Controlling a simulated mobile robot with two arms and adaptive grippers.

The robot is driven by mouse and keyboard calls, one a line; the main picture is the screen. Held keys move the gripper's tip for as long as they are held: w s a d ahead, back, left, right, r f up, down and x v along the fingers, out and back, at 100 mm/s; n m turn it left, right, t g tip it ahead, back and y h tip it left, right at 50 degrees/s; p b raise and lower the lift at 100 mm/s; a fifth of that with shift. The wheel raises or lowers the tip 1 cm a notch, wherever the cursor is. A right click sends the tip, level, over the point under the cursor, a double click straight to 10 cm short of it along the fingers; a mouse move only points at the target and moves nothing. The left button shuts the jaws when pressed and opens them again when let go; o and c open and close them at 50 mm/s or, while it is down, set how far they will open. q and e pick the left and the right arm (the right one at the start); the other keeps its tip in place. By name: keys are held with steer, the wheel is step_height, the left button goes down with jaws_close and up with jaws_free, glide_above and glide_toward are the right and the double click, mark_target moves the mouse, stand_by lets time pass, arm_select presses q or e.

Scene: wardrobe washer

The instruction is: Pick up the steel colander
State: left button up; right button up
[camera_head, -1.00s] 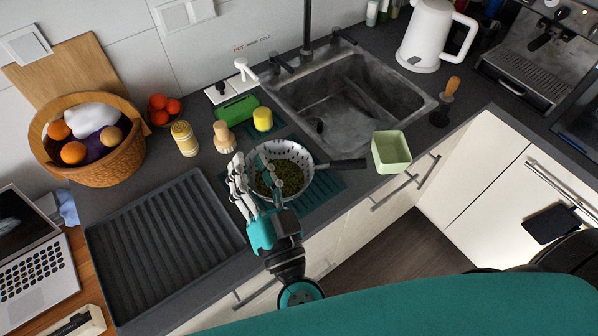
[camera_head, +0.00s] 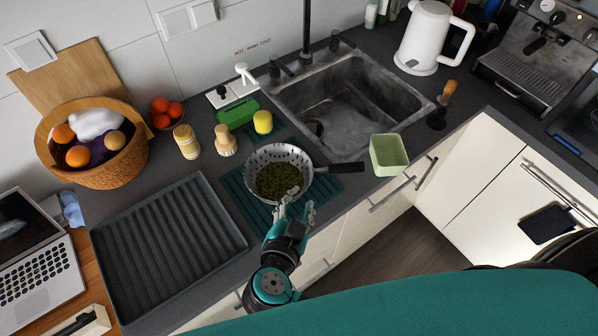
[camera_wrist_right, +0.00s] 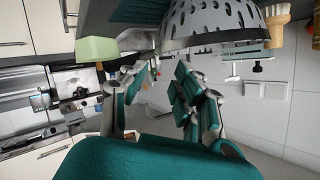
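The steel colander (camera_head: 262,154) has a perforated light bowl with green contents and a dark handle (camera_head: 340,168) pointing right. It stands on a teal ribbed mat (camera_head: 237,188) on the counter. In the right wrist view its perforated side (camera_wrist_right: 222,22) shows large at the top. My right gripper (camera_head: 298,207) is at the near side of the bowl, below the handle. Its fingers (camera_wrist_right: 165,75) are apart with nothing between them, and the colander lies beyond them. I cannot tell whether a fingertip touches the rim. My left gripper is not in view.
A green square bowl (camera_head: 389,155) stands right of the handle, and the sink (camera_head: 345,95) lies behind. A wooden brush (camera_head: 225,140), a yellow item (camera_head: 263,122) and a shaker (camera_head: 186,142) stand behind left. A dark drying tray (camera_head: 165,250) fills the left counter.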

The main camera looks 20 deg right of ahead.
mark_target(309, 177)
steer(key=x, duration=0.4)
steer(key=shift+w+p, duration=0.1)
steer(key=shift+p, duration=0.3)
steer(key=shift+w+d, duration=0.25)
steer(key=p+x, duration=0.2)
steer(key=x, duration=0.2)
steer(key=shift+w+d+f, duration=0.15)
steer(key=shift+w, duration=0.1)
steer(key=shift+s, duration=0.1)
steer(key=shift+c, duration=1.1)
jaws_close()
